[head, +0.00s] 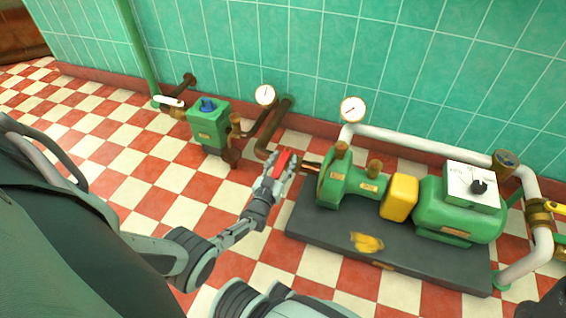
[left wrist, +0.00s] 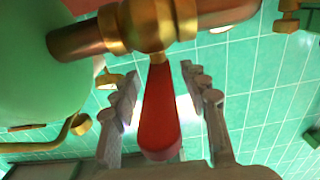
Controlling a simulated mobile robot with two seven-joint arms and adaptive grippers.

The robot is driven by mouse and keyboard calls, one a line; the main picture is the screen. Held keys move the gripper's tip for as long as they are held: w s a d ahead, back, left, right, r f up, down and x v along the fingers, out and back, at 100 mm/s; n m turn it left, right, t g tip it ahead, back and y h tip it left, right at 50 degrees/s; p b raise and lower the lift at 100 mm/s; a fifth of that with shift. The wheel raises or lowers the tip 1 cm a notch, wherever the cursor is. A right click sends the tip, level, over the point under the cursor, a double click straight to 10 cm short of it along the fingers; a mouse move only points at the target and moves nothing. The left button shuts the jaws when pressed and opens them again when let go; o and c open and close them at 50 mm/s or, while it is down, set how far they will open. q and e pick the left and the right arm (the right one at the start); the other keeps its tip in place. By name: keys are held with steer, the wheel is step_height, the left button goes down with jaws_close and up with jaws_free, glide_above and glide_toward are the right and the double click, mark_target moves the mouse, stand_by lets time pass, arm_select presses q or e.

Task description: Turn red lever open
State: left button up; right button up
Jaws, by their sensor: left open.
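The red lever (left wrist: 160,115) hangs from a brass valve (left wrist: 150,24) on a copper pipe in the left wrist view. My left gripper (left wrist: 160,76) is open, with one finger on each side of the lever and a visible gap to both. In the head view the red lever (head: 282,162) shows at the end of my left gripper (head: 285,170), left of the green pump. The gripper hides most of the valve there. My right gripper is not in view.
The green pump (head: 338,186) and motor stand on a dark base plate (head: 330,232) right of the gripper. A green box unit (head: 209,128) with a blue knob stands to the left. Pipes and gauges run along the tiled wall. The checkered floor at left is clear.

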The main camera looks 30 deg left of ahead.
arm_select(q)
steer(key=shift+c, duration=0.4)
jaws_close()
